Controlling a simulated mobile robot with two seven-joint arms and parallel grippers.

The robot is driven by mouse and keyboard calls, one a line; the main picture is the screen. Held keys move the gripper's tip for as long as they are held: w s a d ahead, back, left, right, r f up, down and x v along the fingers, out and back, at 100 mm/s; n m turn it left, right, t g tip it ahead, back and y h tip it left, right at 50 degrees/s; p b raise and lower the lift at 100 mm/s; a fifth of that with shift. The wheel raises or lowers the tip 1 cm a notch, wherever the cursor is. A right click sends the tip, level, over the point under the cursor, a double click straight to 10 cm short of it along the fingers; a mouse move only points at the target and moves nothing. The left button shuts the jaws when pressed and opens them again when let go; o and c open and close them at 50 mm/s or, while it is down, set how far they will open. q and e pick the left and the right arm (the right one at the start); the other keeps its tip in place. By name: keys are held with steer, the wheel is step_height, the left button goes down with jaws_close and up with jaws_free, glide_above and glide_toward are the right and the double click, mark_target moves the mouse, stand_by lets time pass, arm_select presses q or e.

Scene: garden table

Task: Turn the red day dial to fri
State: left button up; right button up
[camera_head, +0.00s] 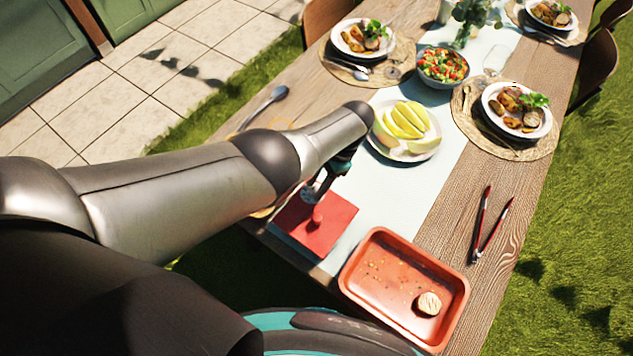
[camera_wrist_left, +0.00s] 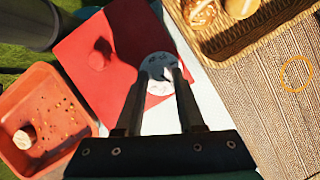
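A red square panel (camera_head: 325,227) lies on the near end of the table, with a small red knob (camera_head: 317,216) standing on it. In the left wrist view the red panel (camera_wrist_left: 85,85) and red knob (camera_wrist_left: 101,55) show at upper left. A pale round disc (camera_wrist_left: 158,64) with small dark marks, too small to read, is by the panel's right edge. My left gripper (camera_wrist_left: 161,74) is over this disc, its fingers apart with a whitish shape between the tips; whether they touch it I cannot tell. In the head view my left gripper (camera_head: 318,186) is partly hidden by its arm.
An orange-red tray (camera_head: 375,292) with crumbs and a small round piece is right of the panel. Red-handled tongs (camera_head: 482,225) lie further right. A plate of melon (camera_head: 408,152) stands behind my gripper. A wicker basket (camera_wrist_left: 225,42) with rolls is close by in the wrist view.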

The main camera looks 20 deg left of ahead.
arm_select(q)
steer(key=shift+o, duration=1.1)
steer(key=shift+r, duration=0.1)
steer(key=p+v, duration=0.4)
steer(key=v, duration=1.1)
steer(key=shift+d, duration=0.1)
